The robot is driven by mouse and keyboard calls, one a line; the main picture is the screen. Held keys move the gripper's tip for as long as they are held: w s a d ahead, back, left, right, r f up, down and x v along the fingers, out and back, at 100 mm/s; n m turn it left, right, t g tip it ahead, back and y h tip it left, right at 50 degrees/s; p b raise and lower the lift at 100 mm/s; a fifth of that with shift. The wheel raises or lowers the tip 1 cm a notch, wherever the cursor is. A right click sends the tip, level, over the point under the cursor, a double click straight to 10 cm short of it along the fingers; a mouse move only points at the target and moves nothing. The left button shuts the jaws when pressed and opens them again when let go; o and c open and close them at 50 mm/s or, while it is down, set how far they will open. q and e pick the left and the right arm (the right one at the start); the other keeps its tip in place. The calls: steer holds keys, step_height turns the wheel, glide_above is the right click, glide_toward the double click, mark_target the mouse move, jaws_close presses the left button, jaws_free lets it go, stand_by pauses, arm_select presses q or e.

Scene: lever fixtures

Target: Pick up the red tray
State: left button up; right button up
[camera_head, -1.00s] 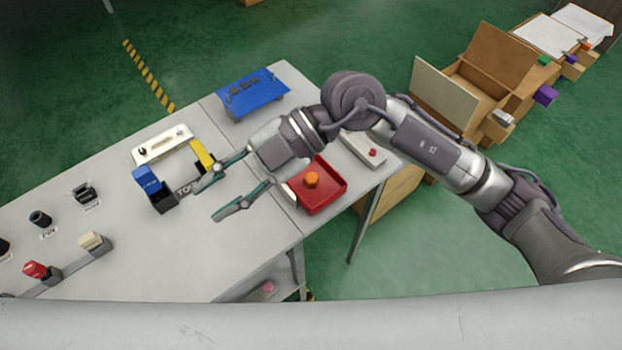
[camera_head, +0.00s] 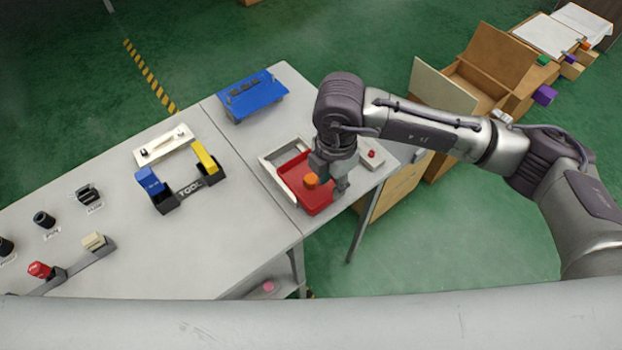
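The red tray (camera_head: 294,183) lies near the right end of the grey table, with an orange piece (camera_head: 311,180) in it. A white-walled holder (camera_head: 272,172) shows along the tray's left and back sides. My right gripper (camera_head: 336,187) points down at the tray's right side, and it hides that part of the rim. One dark finger shows close to the right rim. I cannot tell whether the fingers touch the tray or how wide they are open. My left gripper is not in view.
A light panel with a red button (camera_head: 371,154) stands right of the tray, by the table edge. A blue fixture (camera_head: 252,97) stands behind. The table's front middle is clear.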

mark_target(330, 197)
steer(key=f, duration=0.1)
steer(key=f+p, duration=0.1)
steer(key=f, duration=0.3)
steer(key=shift+s+a+p, duration=0.1)
steer(key=shift+s+p, duration=0.2)
steer(key=shift+p, duration=0.05)
steer(key=shift+f, duration=0.25)
jaws_close()
